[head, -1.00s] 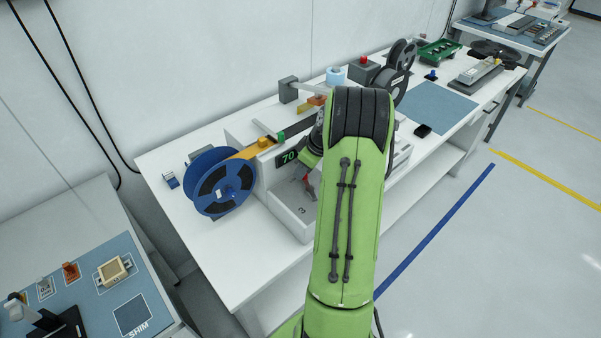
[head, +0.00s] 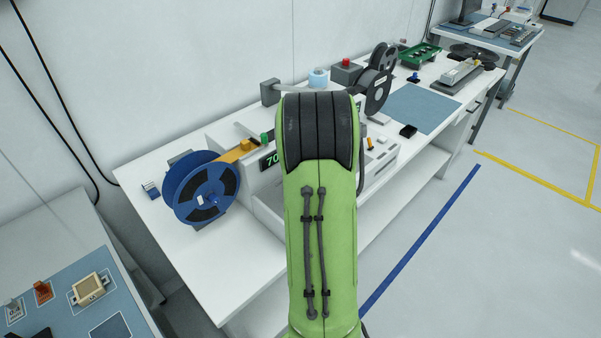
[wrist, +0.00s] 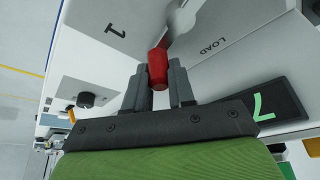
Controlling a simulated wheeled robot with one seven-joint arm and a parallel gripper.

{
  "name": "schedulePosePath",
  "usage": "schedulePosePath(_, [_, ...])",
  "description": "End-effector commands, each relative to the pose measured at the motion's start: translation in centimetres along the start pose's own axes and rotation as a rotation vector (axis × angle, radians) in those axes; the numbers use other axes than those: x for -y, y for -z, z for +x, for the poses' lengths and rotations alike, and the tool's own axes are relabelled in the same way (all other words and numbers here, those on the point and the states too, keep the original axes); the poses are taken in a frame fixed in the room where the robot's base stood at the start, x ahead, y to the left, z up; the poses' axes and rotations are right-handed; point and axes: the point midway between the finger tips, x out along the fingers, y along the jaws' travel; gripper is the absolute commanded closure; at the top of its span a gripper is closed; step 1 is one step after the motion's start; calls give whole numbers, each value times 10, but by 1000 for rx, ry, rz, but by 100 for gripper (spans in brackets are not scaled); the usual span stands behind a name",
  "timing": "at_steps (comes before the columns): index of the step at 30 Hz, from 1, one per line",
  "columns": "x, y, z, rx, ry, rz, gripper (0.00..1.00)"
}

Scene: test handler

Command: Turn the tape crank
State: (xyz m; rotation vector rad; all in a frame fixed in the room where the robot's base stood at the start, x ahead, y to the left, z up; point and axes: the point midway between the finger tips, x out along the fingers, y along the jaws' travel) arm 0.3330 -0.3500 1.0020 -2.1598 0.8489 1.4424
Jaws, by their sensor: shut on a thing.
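The tape machine (head: 251,200) is a white box on the white bench, mostly behind my green arm in the head view. Its display (head: 269,161) shows green digits starting with 7. In the wrist view, a red crank handle (wrist: 158,69) sits between the two dark fingers of my gripper (wrist: 160,85), which is shut on it. A grey crank arm (wrist: 183,20) runs from the red handle toward the top of the view. The machine face there carries the marks "1" and "LOAD". In the head view, the gripper and crank are hidden behind my arm.
A blue tape reel (head: 199,191) stands at the machine's left end. A dark reel (head: 377,88), a box with a red button (head: 346,66) and a blue mat (head: 424,108) are farther right. A black knob (wrist: 86,99) shows in the wrist view. Floor right of the bench is clear.

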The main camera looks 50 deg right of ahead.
Motion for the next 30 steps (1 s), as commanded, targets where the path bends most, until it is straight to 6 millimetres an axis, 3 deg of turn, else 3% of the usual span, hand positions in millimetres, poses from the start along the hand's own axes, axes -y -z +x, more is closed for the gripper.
schedulePosePath(18, [-15, -18, -8, -4, -212, 511, 100])
schedulePosePath(30, [-18, -26, -12, -3, -287, 694, 100])
